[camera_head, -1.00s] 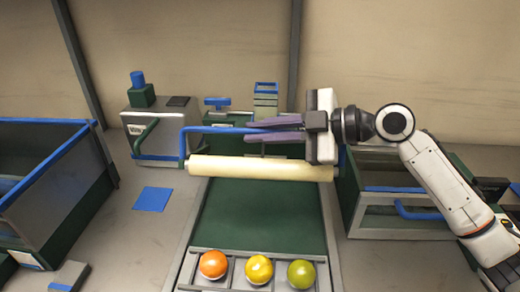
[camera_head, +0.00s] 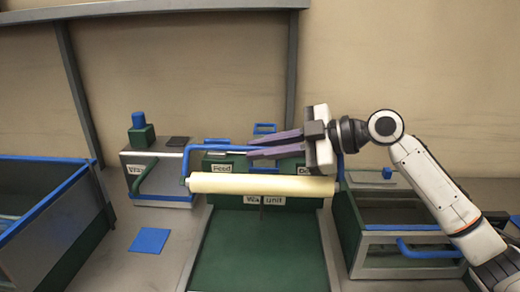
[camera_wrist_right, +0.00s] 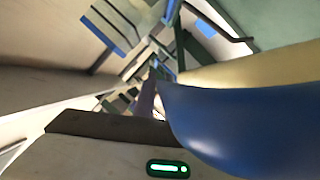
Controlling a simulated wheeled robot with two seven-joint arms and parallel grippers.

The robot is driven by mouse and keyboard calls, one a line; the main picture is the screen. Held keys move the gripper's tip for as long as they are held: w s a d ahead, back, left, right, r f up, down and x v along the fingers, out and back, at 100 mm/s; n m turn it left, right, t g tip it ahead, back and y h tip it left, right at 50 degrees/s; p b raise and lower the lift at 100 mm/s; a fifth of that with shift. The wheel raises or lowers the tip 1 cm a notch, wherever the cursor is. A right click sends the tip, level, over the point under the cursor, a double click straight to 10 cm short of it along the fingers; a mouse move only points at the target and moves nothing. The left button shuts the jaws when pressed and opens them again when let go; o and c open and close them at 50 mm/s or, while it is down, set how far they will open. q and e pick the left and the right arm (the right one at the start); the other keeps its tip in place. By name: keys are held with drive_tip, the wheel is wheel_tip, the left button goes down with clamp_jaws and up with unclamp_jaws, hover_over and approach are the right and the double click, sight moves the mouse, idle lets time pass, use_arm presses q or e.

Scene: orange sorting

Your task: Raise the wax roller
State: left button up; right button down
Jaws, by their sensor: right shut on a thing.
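The wax roller (camera_head: 262,185) is a long cream cylinder hung across the green bed, with a blue bar handle (camera_head: 225,148) above it. It is level, and the "Wax unit" label shows just below it. My right gripper (camera_head: 250,147) comes in from the right, its purple fingers shut on the blue handle bar. In the right wrist view the blue handle (camera_wrist_right: 240,125) fills the lower right, with the cream roller (camera_wrist_right: 255,66) behind it. My left gripper is not in view.
A grey bin with blue rim (camera_head: 40,205) stands at left. A grey box with a green handle (camera_head: 160,170) is behind it. A blue pad (camera_head: 149,240) lies on the bench. A crate with a blue handle (camera_head: 430,250) is at right. The green bed (camera_head: 262,250) is clear.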

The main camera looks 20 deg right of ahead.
drive_tip(key=c, duration=2)
unclamp_jaws()
drive_tip(key=shift+w+d+r, duration=0.15)
drive_tip(key=shift+w+d, duration=0.05)
drive_tip(key=shift+d, duration=0.05)
drive_tip(key=shift+o, duration=1)
drive_tip(key=b+v, duration=0.2)
drive_tip(key=v, duration=0.8)
drive_tip(key=shift+b, duration=0.4)
drive_tip(key=shift+s, duration=0.15)
